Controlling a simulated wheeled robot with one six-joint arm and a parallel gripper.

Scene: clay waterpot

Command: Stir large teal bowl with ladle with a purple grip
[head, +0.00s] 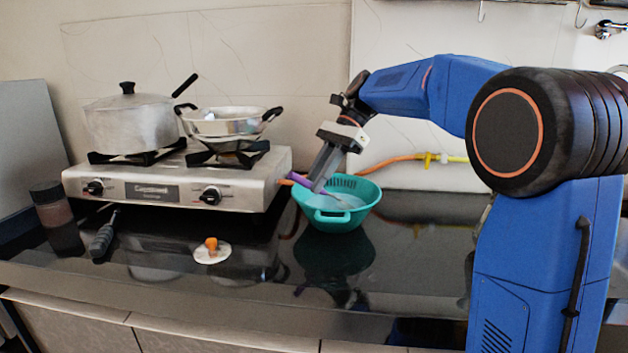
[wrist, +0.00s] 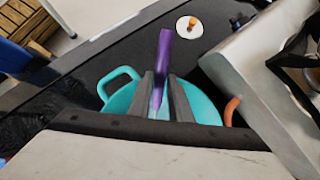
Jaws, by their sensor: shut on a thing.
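The large teal bowl (head: 334,219) stands on the dark glossy counter, right of the stove; it also shows in the wrist view (wrist: 120,101). My gripper (head: 320,184) points down over the bowl. It is shut on the ladle with the purple grip (wrist: 163,60), whose purple handle (head: 299,179) sticks out to the left of the fingers in the head view. The ladle's lower part reaches down into the bowl. My fingers hide much of the bowl's inside in the wrist view, so the ladle's head is hard to make out.
A steel two-burner stove (head: 150,192) carries a lidded pot (head: 132,124) and a pan (head: 222,126). An orange hose (head: 395,159) runs behind the bowl. A white disc with an orange knob (head: 211,253), a dark-handled tool (head: 103,236) and a jar (head: 52,205) are on the counter.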

